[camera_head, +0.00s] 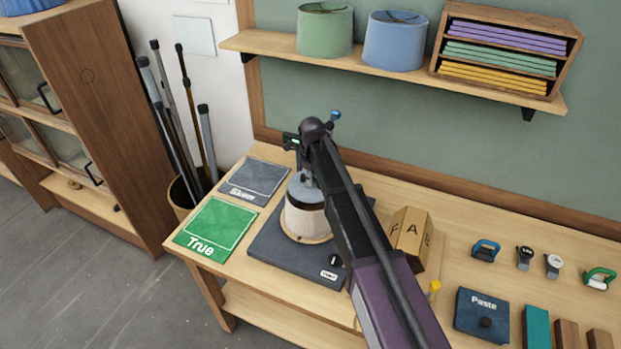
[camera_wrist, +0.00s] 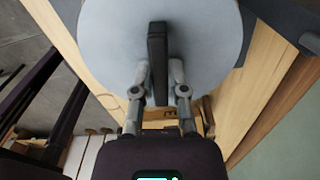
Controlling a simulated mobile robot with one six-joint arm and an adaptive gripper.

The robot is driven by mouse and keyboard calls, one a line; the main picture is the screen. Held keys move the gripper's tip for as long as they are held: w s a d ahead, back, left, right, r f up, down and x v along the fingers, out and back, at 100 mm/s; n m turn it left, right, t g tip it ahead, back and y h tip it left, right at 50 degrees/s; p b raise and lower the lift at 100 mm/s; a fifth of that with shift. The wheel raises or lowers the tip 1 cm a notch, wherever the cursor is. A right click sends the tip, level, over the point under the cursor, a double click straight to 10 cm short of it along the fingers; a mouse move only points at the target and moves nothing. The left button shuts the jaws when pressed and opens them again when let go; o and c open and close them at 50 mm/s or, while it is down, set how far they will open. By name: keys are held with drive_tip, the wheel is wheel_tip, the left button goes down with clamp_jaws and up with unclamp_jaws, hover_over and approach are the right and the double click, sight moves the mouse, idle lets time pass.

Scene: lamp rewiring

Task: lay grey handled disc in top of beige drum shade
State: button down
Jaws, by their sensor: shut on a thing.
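The beige drum shade (camera_head: 306,222) stands upright on a dark base plate on the bench. The grey handled disc (camera_head: 299,191) is over the top of the shade, with a dark band showing between its front edge and the shade. I cannot tell whether they touch. In the wrist view the disc (camera_wrist: 206,38) is a pale round plate with a dark bar handle (camera_wrist: 157,60) across it. My gripper (camera_wrist: 159,78) is shut on that handle. In the head view my gripper (camera_head: 308,179) is partly hidden by my arm. The shade is hidden behind the disc in the wrist view.
The dark base plate (camera_head: 275,257) lies beside a green "True" mat (camera_head: 215,228) and a grey mat (camera_head: 255,180). A cardboard-coloured lettered block (camera_head: 411,236) stands right of my arm. A shelf above holds a green shade (camera_head: 325,32) and a blue shade (camera_head: 396,42).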

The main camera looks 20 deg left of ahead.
drive_tip(key=shift+f+b, duration=1.2)
drive_tip(key=shift+f, duration=0.25)
drive_tip(key=shift+d+f, duration=0.1)
drive_tip(key=shift+f, duration=0.1)
idle(1.0)
drive_tip(key=c, duration=0.6)
unclamp_jaws()
drive_tip(key=shift+o, duration=0.3)
drive_tip(key=o, duration=0.4)
drive_tip(key=shift+r, duration=0.2)
drive_tip(key=shift+r+p, duration=3.85)
drive_tip(key=shift+s+f, duration=0.1)
